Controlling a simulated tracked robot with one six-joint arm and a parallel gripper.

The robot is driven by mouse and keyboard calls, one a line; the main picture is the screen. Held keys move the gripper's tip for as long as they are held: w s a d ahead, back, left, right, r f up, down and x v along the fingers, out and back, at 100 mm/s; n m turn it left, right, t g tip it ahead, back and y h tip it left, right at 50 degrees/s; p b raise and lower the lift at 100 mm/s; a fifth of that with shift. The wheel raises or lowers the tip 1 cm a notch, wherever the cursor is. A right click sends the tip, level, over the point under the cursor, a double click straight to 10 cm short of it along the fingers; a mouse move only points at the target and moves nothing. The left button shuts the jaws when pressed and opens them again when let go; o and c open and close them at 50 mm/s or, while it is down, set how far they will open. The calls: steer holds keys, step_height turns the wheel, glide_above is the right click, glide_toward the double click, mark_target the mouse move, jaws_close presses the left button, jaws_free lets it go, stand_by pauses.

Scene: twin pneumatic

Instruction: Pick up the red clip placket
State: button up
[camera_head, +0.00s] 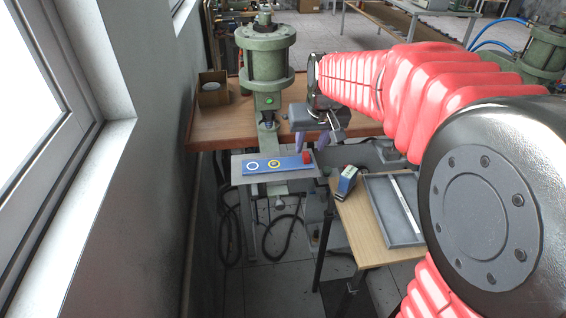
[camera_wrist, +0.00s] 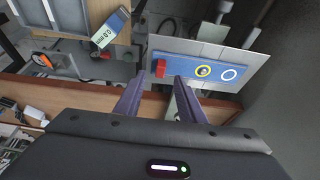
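The red clip placket (camera_head: 307,157) is a small red piece at the right end of a blue board (camera_head: 262,166), which lies on a grey plate. In the wrist view the red clip placket (camera_wrist: 160,68) sits at the board's left end, just ahead of my fingertips. The blue board (camera_wrist: 192,60) also carries a yellow ring and a white ring. My gripper (camera_head: 311,147) is near the red piece, its purple fingers pointing down. In the wrist view my gripper (camera_wrist: 159,79) has its two fingers apart with nothing between them.
A green pneumatic press (camera_head: 266,65) stands behind the board on a wooden bench. A small blue and white labelled box (camera_head: 346,181) and a grey tray (camera_head: 393,212) lie on a side table to the right. A cardboard box (camera_head: 212,88) is at the back left.

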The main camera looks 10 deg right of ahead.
mark_target(306, 154)
steer(key=shift+x, duration=2.6)
steer(key=shift+w+a, duration=0.1)
steer(key=shift+w, duration=0.1)
steer(key=shift+r, duration=0.1)
jaws_close()
